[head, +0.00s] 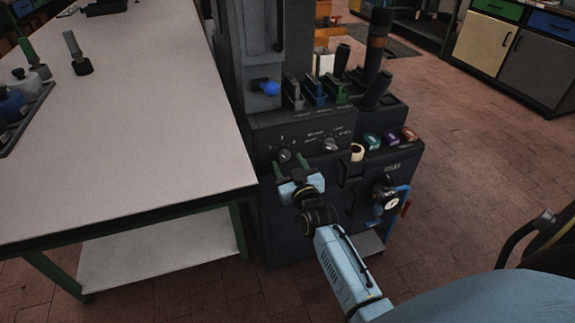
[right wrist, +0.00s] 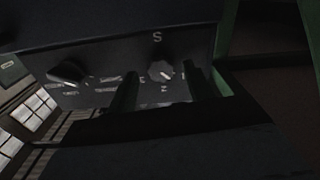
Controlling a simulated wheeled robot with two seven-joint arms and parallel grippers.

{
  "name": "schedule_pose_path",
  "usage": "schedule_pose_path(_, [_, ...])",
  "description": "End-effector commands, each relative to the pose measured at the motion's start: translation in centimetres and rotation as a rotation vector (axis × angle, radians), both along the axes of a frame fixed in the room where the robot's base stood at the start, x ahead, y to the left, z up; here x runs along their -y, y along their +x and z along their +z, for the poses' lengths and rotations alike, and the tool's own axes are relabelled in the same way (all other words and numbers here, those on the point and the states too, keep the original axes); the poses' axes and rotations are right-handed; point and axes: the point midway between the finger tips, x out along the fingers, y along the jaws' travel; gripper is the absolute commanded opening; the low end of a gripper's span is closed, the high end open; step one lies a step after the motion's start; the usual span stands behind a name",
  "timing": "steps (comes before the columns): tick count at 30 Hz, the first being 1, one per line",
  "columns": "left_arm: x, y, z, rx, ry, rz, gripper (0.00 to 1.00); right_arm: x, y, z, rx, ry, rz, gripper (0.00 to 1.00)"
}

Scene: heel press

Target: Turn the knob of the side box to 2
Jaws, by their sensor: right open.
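The side box (head: 308,132) is a dark panel on the press, right of the table, with two dark knobs. The left knob (head: 284,155) has small pale marks around it, and the other knob (head: 330,144) is to its right. My right gripper (head: 291,168) is open just below and in front of the left knob. In the right wrist view, this knob (right wrist: 160,72) appears between the two dark fingers (right wrist: 160,90), beyond their tips. I cannot tell whether they touch it. A pale S-like mark and a 2-like mark lie on opposite sides of it. Its exact setting is unclear. My left gripper is not in view.
Several levers (head: 318,92) and a blue ball handle (head: 265,87) stand above the box. The white table (head: 130,130) borders the press on the left. Open floor (head: 480,140) lies right.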

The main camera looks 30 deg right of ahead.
Motion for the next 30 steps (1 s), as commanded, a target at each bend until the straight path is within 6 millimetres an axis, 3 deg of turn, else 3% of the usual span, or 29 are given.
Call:
schedule_pose_path(6, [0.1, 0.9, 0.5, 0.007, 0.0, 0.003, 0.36, 0.4, 1.4, -0.1, -0.001, 0.0, 0.0, 0.52])
schedule_pose_path(15, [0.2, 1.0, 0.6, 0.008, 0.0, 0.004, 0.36, 0.4, 1.5, 0.0, 0.0, 0.0, 0.0, 0.52])
schedule_pose_path(25, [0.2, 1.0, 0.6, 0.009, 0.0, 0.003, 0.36, 0.4, 1.5, 0.0, 0.0, 0.0, 0.0, 0.09])
schedule_pose_path(30, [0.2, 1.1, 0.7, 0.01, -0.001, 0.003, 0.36, 0.4, 1.5, 0.0, 0.001, 0.006, 0.0, 0.07])
